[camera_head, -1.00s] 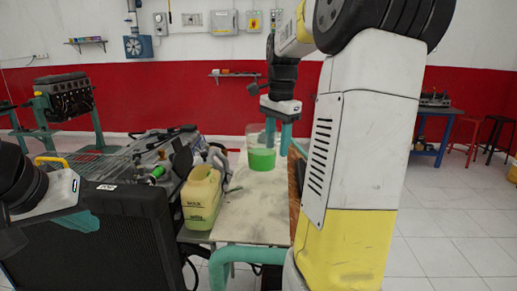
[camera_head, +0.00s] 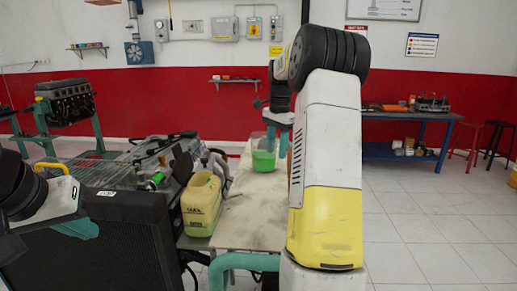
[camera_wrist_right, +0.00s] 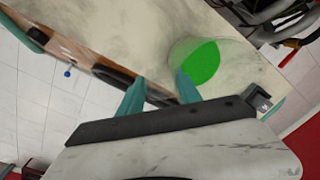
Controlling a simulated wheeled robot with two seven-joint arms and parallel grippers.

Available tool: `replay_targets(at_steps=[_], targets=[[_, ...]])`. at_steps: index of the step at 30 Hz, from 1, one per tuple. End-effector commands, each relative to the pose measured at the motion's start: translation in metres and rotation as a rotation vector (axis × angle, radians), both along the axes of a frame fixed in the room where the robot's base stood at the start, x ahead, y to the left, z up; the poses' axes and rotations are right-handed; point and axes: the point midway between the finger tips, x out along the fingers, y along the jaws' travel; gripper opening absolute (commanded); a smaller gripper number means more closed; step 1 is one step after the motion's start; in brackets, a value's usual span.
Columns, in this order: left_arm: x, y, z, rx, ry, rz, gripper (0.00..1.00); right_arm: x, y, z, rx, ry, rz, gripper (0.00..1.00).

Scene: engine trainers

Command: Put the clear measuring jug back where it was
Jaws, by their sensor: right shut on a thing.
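The clear measuring jug (camera_head: 263,158) holds bright green liquid and stands upright at the far end of the pale worktop (camera_head: 245,222). My right gripper (camera_head: 277,140) is at its right side, pointing down, shut on the jug. In the right wrist view the jug (camera_wrist_right: 203,62) is beside one teal finger, and the fingers (camera_wrist_right: 158,92) have a gap between them. The exact grip on the clear wall or handle is hard to make out. Whether the jug's base touches the worktop is unclear. My left gripper (camera_head: 77,226) is low at the left, over the black radiator, its fingertips partly merged.
The black radiator (camera_head: 118,232) and an engine assembly (camera_head: 165,160) fill the left side. A teal tube frame (camera_head: 245,262) edges the front. The worktop between jerrycan and jug is mostly clear.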

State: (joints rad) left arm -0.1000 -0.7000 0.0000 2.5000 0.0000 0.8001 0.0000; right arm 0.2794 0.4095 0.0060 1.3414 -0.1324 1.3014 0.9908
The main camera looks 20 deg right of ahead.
Motion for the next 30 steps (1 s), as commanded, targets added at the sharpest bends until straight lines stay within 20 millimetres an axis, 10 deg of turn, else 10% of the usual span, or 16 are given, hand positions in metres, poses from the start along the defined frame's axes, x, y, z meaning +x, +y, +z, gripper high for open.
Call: replay_targets(at_steps=[11,12,15,30], targets=[[0.0,0.0,0.0,0.0,0.0,0.0,0.0,0.0,0.0,-0.004,-0.001,-0.003,0.0,0.0],[0.0,0.0,0.0,0.0,0.0,0.0,0.0,0.0,0.0,-0.005,0.0,-0.002,0.0,0.45],[0.0,0.0,0.0,0.0,0.0,0.0,0.0,0.0,0.0,-0.005,0.0,-0.002,0.0,0.63],[0.0,0.0,0.0,0.0,0.0,0.0,0.0,0.0,0.0,0.015,-0.002,-0.005,0.0,0.63]])
